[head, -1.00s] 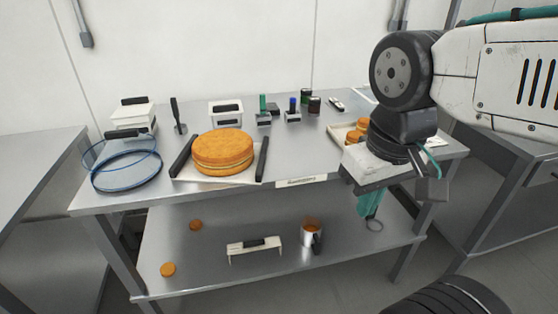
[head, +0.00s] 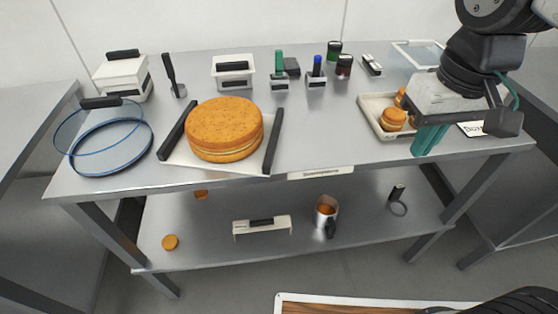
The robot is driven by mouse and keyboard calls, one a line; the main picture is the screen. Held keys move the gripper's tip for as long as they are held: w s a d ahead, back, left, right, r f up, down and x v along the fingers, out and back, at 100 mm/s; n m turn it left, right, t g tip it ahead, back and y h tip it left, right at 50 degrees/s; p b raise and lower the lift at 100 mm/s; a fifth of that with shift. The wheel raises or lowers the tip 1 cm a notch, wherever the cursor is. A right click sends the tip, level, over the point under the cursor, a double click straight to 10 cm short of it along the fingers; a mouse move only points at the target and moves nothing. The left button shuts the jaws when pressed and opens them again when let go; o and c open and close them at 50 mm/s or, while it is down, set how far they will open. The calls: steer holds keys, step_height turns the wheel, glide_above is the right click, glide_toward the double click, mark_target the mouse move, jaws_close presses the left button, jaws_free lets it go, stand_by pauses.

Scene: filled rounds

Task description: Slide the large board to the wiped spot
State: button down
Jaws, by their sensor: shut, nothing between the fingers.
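The large board (head: 223,167) is a pale flat board with a black bar handle along each side. It lies on the left half of the steel table (head: 330,135) near the front edge. A big orange filled round (head: 224,125) sits on it. My gripper (head: 428,141) has teal fingers, is shut and empty, and shows at the right by the small tray, well apart from the board. I cannot make out a wiped spot on the table top.
A small tray (head: 372,117) of filled rounds is beside my gripper. A blue-rimmed hoop (head: 110,148) lies left of the board. White tubs, stamps and jars line the back. The table's middle, right of the board, is clear.

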mark_target(266, 161)
steer(key=w+a+f+n, duration=0.2)
steer(key=a+f, duration=0.1)
steer(key=a, duration=0.8)
steer(key=w+a+f+n, duration=0.1)
steer(key=a+f+n, duration=0.2)
steer(key=a, duration=0.7)
steer(key=shift+g, duration=0.4)
steer(key=shift+w+a+f, duration=0.4)
steer(key=shift+w+f, duration=0.15)
steer(key=shift+f, duration=1.05)
steer(key=shift+w+a+f, duration=0.35)
steer(key=shift+w+f, duration=0.25)
steer(key=shift+f, duration=1)
steer(key=shift+w+a+f, duration=0.4)
steer(key=shift+w+f, duration=0.15)
steer(key=shift+f, duration=1.05)
steer(key=w+a, duration=0.2)
steer(key=shift+w, duration=0.3)
